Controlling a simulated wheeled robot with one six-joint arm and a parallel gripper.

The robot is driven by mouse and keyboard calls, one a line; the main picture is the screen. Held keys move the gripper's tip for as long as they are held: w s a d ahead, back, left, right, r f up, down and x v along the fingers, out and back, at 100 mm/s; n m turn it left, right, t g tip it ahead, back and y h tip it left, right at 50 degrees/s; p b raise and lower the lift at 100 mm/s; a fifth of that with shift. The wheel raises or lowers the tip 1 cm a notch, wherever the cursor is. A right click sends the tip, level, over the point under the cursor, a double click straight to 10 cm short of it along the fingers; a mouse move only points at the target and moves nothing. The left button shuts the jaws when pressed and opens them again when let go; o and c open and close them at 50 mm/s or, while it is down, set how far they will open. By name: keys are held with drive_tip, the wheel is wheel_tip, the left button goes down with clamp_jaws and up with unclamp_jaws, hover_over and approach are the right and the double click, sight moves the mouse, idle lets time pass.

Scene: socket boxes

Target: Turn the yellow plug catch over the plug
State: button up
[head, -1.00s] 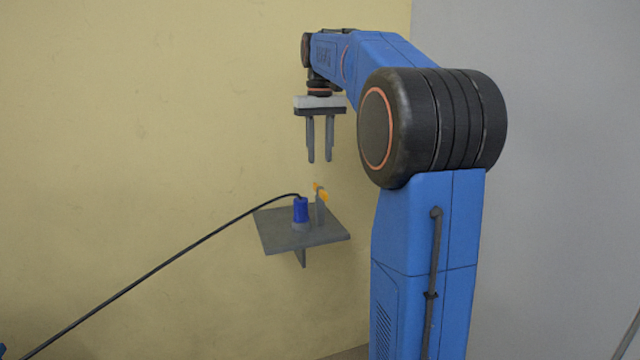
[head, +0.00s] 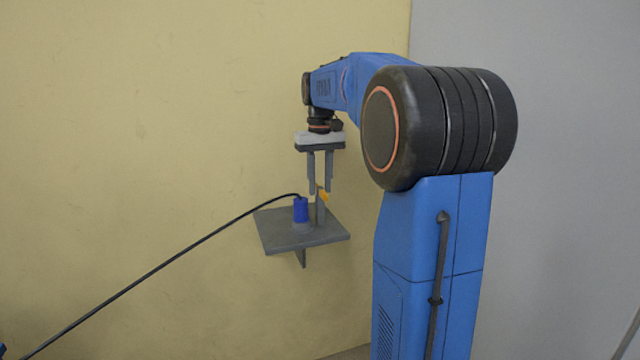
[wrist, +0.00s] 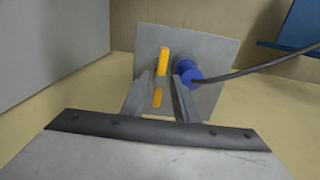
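The blue plug (head: 301,210) stands upright on a grey wall shelf, with a black cable leaving its top. The yellow catch (head: 324,196) is at the top of a thin grey post (head: 320,211) beside the plug, on its right. In the wrist view the yellow catch (wrist: 164,60) shows as two yellow parts with grey between them. The blue plug (wrist: 187,73) is to its right, not under it. My gripper (head: 320,192) points down at the catch. Its fingers are apart, one on each side of the catch; contact cannot be told.
The grey shelf (head: 277,237) juts from the yellow wall (head: 150,120). The black cable (head: 170,262) runs from the plug down to the lower left. A grey wall (head: 560,150) is at the right. Space left of the shelf is free apart from the cable.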

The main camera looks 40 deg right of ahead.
clamp_jaws()
drive_tip(key=shift+m, duration=0.4)
drive_tip(key=m, duration=0.7)
drive_tip(key=shift+m, duration=0.3)
drive_tip(key=m, duration=0.9)
drive_tip(key=shift+m, duration=0.4)
